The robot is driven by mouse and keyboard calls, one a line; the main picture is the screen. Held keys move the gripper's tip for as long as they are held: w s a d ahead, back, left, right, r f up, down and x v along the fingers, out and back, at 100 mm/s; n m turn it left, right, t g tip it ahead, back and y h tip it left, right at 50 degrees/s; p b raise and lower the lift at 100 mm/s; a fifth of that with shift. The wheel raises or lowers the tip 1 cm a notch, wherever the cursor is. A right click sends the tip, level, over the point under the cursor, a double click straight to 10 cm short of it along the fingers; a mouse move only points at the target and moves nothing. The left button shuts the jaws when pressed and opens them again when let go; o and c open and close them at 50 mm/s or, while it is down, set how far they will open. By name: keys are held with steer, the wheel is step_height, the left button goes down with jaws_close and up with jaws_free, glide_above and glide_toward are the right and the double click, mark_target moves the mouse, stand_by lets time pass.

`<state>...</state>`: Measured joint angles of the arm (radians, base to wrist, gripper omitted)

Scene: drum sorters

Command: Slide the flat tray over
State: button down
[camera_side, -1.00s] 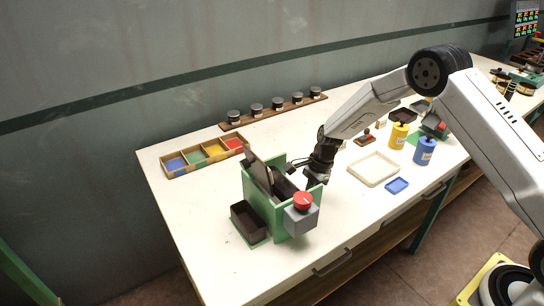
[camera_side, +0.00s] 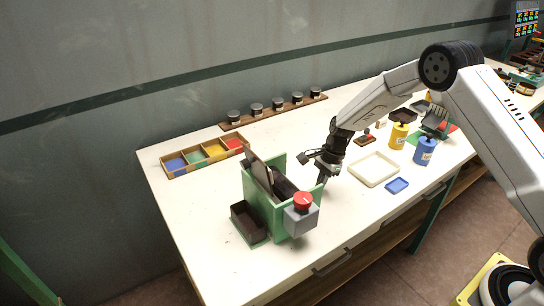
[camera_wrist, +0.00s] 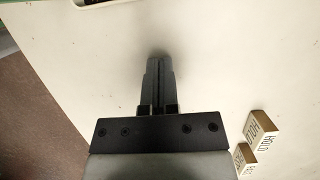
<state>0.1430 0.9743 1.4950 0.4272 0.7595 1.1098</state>
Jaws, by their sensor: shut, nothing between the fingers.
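A shallow cream tray (camera_side: 374,170) lies flat and empty on the white table, right of the green drum machine. My gripper (camera_side: 321,181) points down between the machine and this tray, close to the machine's right side and apart from the tray. Its fingers are together and empty, as the wrist view (camera_wrist: 158,84) shows over bare table. No whole tray shows in the wrist view.
The green machine (camera_side: 252,190) has a red knob (camera_side: 303,201) and a dark bin (camera_side: 247,222) at its left. Blue (camera_side: 424,152) and yellow (camera_side: 398,136) canisters stand beyond the trays. Lettered blocks (camera_wrist: 262,127) lie right in the wrist view.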

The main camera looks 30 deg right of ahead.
steer(key=v, duration=0.8)
steer(key=shift+r, duration=0.3)
steer(key=shift+d, duration=0.2)
steer(key=d+y, duration=0.1)
steer(key=y, duration=0.1)
steer(key=d+f+y, duration=0.1)
steer(key=d, duration=0.1)
steer(key=d+f+y, duration=0.1)
steer(key=d+y, duration=0.1)
steer(key=shift+s+y, duration=0.15)
steer(key=shift+y, duration=0.15)
steer(key=shift+f, duration=0.1)
